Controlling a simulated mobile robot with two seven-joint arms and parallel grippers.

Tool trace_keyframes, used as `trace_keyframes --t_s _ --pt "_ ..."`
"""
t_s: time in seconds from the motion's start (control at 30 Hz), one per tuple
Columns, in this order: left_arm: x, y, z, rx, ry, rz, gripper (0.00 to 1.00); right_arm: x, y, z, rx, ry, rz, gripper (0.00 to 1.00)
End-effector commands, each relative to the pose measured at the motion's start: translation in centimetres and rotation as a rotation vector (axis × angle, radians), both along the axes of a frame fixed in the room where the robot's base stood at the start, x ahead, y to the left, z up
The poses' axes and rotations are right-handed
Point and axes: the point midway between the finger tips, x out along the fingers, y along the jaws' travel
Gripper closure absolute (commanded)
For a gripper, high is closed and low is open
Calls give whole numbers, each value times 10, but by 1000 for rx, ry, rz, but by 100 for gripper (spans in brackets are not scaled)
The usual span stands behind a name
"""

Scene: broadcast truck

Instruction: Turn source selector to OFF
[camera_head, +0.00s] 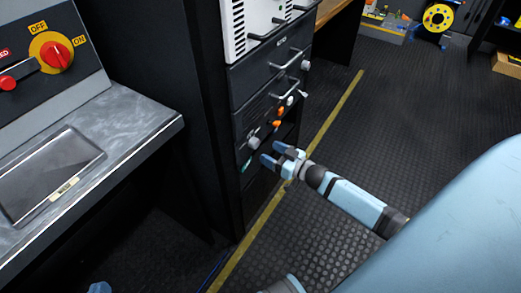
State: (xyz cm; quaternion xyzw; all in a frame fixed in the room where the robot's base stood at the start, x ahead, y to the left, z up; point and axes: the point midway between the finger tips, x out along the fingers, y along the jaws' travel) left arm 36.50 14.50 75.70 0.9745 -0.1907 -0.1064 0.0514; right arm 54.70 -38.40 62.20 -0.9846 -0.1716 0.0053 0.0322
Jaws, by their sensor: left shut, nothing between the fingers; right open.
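A red rotary knob (57,56) sits on a yellow disc marked OFF at the top and ON at the right, on the sloped grey panel at upper left. I cannot tell which control is the source selector. A grey knob (253,142) shows low on the black rack. My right gripper (272,154) is open and empty, with its fingers pointing at the rack's lower panel just below and right of this knob; contact is unclear. My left gripper (98,288) shows only as a small blue tip at the bottom edge, shut with nothing visible in it.
The rack (272,75) has protruding handles, orange knobs (277,124) and a green part (246,165). A grey desk (120,112) with an inset screen (50,175) stands at left. The dark floor (400,120) with a yellow line (342,105) is open at right.

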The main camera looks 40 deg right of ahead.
Motion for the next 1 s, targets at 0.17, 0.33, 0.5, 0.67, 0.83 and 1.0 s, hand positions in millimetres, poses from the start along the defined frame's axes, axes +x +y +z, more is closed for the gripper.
trace_keyframes --t_s 0.17,0.33,0.5,0.67,0.83,1.0 --pt "2 -5 9 -33 -49 -9 100 28 10 -2 -1 0 0 34" --pt "3 -7 17 -51 -79 -11 100 41 15 -1 1 0 -1 34" --pt "4 -8 21 -57 -89 -15 100 44 16 0 0 1 -1 34" --pt "5 -9 22 -57 -94 -17 100 43 16 0 1 1 -1 34" --pt "5 -9 22 -55 -94 -17 100 43 16 0 1 1 -1 74" --pt "5 -9 21 -55 -92 -18 100 43 16 0 0 1 -1 84"
